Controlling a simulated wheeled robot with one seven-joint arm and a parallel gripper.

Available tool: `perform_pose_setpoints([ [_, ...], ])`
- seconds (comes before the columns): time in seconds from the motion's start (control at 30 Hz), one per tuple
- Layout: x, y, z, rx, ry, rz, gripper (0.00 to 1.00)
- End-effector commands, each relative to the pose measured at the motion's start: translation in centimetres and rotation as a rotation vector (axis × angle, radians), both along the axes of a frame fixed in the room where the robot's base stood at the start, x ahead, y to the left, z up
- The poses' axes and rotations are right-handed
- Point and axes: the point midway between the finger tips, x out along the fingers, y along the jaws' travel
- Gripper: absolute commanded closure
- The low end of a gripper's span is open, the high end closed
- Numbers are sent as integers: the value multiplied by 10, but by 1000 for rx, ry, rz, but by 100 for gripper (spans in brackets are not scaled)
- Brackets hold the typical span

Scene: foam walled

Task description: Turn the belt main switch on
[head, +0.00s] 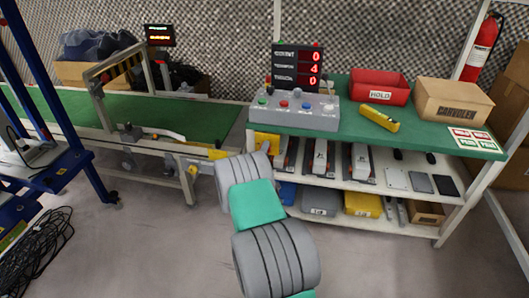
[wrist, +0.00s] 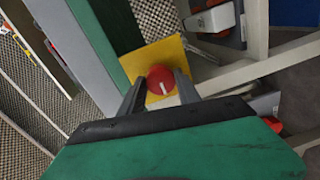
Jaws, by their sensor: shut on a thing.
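The belt main switch shows in the wrist view as a red round knob (wrist: 161,80) with a white pointer line, on a yellow plate (wrist: 171,53). My gripper (wrist: 160,88) has its two grey fingers on either side of the knob, closed on it. In the head view the yellow plate (head: 267,142) is at the left end of the green-topped bench, below the control box. The knob is hidden there behind my arm, and my fingers are hidden too.
A grey control box (head: 295,109) with coloured buttons stands on the bench (head: 350,139). A red bin (head: 379,86), a yellow tool (head: 380,118) and a cardboard box (head: 453,104) are also there. The green conveyor belt (head: 190,116) is at left; black cables (head: 40,240) lie on the floor.

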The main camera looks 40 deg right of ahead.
Motion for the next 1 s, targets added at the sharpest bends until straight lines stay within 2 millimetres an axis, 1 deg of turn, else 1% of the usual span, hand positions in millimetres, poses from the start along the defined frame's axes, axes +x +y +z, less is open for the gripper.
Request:
perform_pose_setpoints([
  [0.17, 0, 1, 0, 0, 1, 1, 100],
  [0.2, 0, 0, 0, 0, 1, 1, 59],
  [0.43, 0, 0, 0, 0, 0, 0, 40],
  [0.47, 0, 0, 0, 0, 0, 0, 39],
  [0.67, 0, 0, 0, 0, 0, 0, 39],
  [0.77, -3, 5, 1, 0, 3, 1, 39],
  [0.87, -13, 19, 3, 1, 3, 3, 39],
  [1.0, -30, 43, 5, 0, 4, 5, 39],
])
